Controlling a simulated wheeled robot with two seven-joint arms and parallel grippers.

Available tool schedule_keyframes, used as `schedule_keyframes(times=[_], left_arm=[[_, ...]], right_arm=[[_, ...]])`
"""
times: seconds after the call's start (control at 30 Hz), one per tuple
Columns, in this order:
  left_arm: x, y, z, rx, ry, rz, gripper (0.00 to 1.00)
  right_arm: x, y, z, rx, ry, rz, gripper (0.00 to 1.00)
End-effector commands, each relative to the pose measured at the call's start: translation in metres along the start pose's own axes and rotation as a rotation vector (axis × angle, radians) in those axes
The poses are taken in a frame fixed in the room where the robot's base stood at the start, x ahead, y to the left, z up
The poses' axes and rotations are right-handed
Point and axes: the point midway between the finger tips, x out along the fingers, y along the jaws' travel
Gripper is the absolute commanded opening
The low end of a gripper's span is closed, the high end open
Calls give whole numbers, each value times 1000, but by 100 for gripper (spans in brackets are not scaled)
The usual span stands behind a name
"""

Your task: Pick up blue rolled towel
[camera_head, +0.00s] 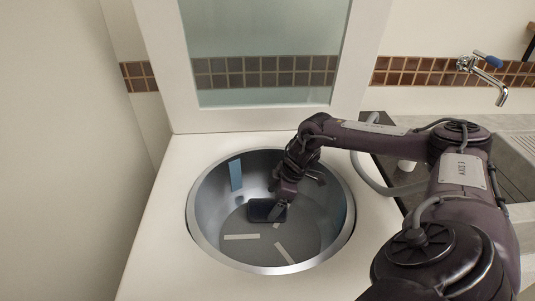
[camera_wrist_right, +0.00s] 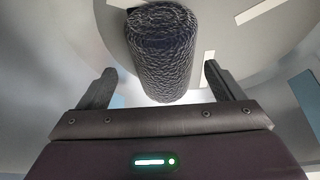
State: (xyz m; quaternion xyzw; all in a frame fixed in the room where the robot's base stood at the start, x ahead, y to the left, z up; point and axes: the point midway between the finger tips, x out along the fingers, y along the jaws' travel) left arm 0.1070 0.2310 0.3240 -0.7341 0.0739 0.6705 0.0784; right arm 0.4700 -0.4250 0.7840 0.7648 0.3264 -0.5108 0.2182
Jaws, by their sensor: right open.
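The rolled towel (camera_head: 264,211) is very dark blue, almost black, and lies low in the round metal basin. In the right wrist view the towel (camera_wrist_right: 162,48) shows its ribbed weave and round end, and lies ahead of and between my fingers. My right gripper (camera_head: 281,208) reaches down into the basin at the towel and partly covers it in the head view. In the right wrist view my right gripper (camera_wrist_right: 158,78) is open, with a finger on each side of the towel's near end and gaps to both. My left gripper is not in view.
The metal basin (camera_head: 208,236) has a raised rim around the towel, set in a white counter (camera_head: 157,243). A white-framed window (camera_head: 268,118) stands behind. A wall tap (camera_head: 484,66) and a grey sink (camera_head: 515,150) are at the right. Pale strips show on the basin's inside.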

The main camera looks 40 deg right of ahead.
Motion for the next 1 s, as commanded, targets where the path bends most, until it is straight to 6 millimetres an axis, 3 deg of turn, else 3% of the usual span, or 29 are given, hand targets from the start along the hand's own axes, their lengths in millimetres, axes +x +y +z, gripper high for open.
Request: schedule_keyframes(times=[0.3, 1.0], left_arm=[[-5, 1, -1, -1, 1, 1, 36], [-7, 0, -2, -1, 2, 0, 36]], right_arm=[[42, -4, -2, 2, 1, -1, 88], [49, -5, 0, 1, -1, -2, 88]])
